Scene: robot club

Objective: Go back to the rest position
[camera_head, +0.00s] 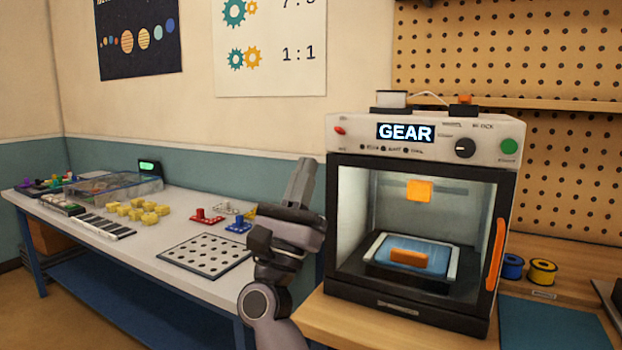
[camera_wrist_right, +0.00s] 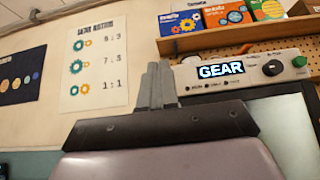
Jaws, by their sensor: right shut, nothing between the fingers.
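My right gripper (camera_head: 303,182) is raised in front of the left side of the 3D printer (camera_head: 420,133), with its fingers pointing up. In the right wrist view its fingers (camera_wrist_right: 156,82) are together with nothing between them. The gripper appears apart from the printer, whose display reads GEAR. Inside the printer an orange piece (camera_head: 409,258) lies on the blue bed (camera_head: 378,252). My left gripper is in neither view.
A long white table (camera_head: 150,252) at the left holds a perforated plate (camera_head: 204,257), yellow parts (camera_head: 143,211), red and blue pieces and a clear box (camera_head: 110,184). The printer stands on a wooden bench (camera_head: 345,318) with filament spools (camera_head: 541,271) to its right.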

